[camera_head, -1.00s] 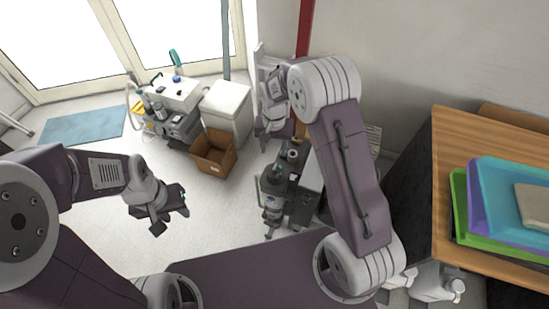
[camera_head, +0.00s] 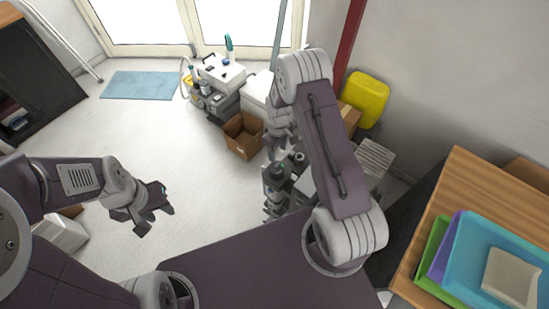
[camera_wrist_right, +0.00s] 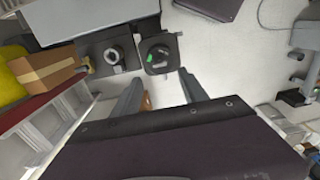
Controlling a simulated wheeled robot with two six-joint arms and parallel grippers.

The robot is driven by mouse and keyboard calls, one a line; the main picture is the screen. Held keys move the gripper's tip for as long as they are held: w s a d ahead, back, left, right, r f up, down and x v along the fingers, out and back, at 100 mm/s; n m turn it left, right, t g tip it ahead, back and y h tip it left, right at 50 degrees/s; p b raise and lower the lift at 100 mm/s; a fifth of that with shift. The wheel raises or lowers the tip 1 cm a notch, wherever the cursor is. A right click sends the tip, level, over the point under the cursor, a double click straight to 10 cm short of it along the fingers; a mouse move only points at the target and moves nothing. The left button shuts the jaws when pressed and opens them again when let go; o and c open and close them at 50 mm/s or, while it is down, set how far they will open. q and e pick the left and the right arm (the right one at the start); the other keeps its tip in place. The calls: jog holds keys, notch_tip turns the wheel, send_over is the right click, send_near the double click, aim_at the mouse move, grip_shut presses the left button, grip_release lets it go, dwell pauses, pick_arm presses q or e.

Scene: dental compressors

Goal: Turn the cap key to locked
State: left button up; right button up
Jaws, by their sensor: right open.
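In the right wrist view, a dark round cap with a key on it (camera_wrist_right: 158,57) and a small green mark sits on a dark compressor part. My right gripper (camera_wrist_right: 160,92) is open and empty, its two fingers on either side below the cap in the picture, apart from it. In the head view, my right gripper (camera_head: 279,143) is above the dark compressor unit (camera_head: 276,178), and my arm covers part of the unit. The cap's lock marking is too small to read. My left gripper (camera_head: 158,213) is open and empty over the floor at left.
A cardboard box (camera_head: 243,136) stands behind the unit, with white and grey equipment (camera_head: 222,72) beyond. A yellow container (camera_head: 364,98) is by the wall. A wooden table with coloured trays (camera_head: 480,258) is at right.

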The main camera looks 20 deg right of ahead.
aim_at(277, 164)
notch_tip(277, 164, down, 8)
jog(key=shift+w+f+p, duration=0.15)
jog(key=shift+p, duration=0.8)
jog(key=shift+f, duration=0.3)
pick_arm(q)
jog(key=shift+w+a+r, duration=0.1)
jog(key=shift+r, duration=0.45)
jog(key=shift+w+a+r, duration=0.1)
jog(key=shift+r, duration=0.4)
